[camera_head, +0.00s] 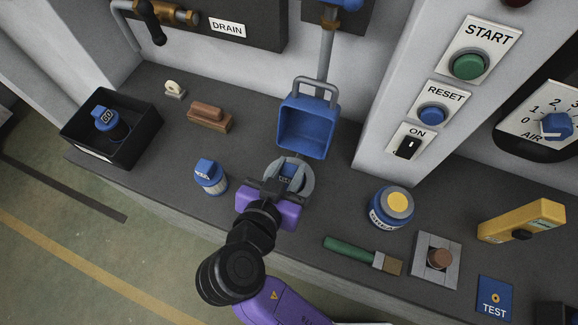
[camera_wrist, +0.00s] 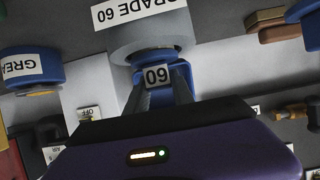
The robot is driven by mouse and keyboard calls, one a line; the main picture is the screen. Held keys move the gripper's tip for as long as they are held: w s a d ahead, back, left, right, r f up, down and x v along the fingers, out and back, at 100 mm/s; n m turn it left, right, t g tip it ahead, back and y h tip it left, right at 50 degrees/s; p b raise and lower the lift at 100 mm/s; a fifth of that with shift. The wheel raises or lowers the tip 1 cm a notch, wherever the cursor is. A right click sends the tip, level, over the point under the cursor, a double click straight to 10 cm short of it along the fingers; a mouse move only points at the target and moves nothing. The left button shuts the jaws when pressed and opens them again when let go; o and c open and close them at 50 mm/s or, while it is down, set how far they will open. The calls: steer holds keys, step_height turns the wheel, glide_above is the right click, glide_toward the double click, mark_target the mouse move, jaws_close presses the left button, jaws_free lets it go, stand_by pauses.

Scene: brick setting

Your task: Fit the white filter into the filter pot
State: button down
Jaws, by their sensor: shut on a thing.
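My gripper (camera_head: 287,184) is shut on the blue top of a filter, marked 60 in the wrist view (camera_wrist: 178,73). The filter's body is hidden, so I cannot see whether it is white. A round grey pot (camera_head: 308,184) surrounds the blue top from above; in the wrist view the pot (camera_wrist: 172,28) carries a "GRADE 60" label. The held filter is at the pot's mouth; I cannot tell how deep it sits. Another blue-topped filter (camera_head: 209,185) with a pale label stands left of the gripper. A third one (camera_head: 112,126) is in a black bin (camera_head: 139,147).
A blue open scoop-like hopper (camera_head: 303,131) hangs close behind the pot. Right of the pot are a blue jar with a yellow lid (camera_head: 397,204), a green-handled brush (camera_head: 352,251) and a grey block (camera_head: 423,270). A brown wooden block (camera_head: 210,121) lies at the back left.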

steer(key=shift+f, duration=0.1)
steer(key=c, duration=1.1)
jaws_free()
steer(key=shift+r, duration=0.25)
steer(key=b+v, duration=0.1)
steer(key=v, duration=1.1)
steer(key=shift+f, duration=0.15)
